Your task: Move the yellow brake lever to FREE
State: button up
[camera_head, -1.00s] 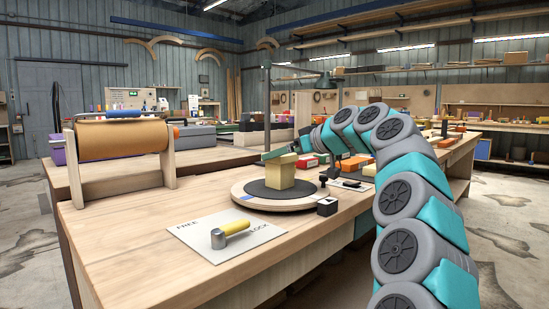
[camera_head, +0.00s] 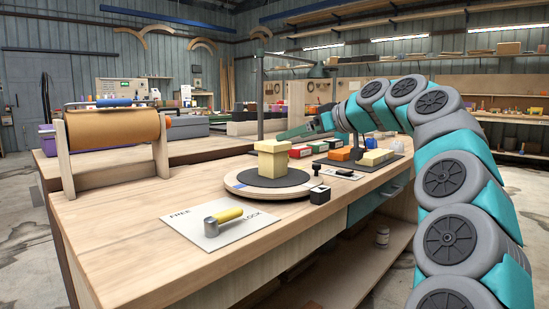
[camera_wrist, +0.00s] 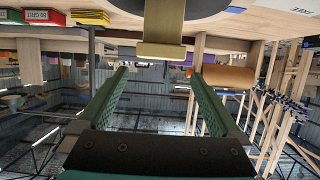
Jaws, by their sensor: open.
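The yellow brake lever (camera_head: 229,214) lies over a white plate (camera_head: 190,214) at the near part of the bench. Its grey round pivot (camera_head: 212,227) is at the lower left end, and the handle points up and right towards the word LOCK. The word FREE is at the plate's left. My gripper (camera_head: 290,133) is beyond the turntable, well away from the lever. In the wrist view my gripper (camera_wrist: 160,75) has its two green fingers wide apart with nothing between them. That upside-down view shows FREE at the top right corner; the lever is out of it.
A round turntable (camera_head: 238,189) carries stacked pale yellow blocks (camera_head: 272,162) between my gripper and the plate. A small black block (camera_head: 319,195) stands by its rim. A brown roller (camera_head: 112,137) on a wooden stand is at left. The bench front is clear.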

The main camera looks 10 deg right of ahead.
aim_at(211, 224)
jog(key=k+j, duration=0.25)
jog(key=k, duration=0.15)
jog(key=k+j, duration=0.25)
jog(key=k, duration=0.15)
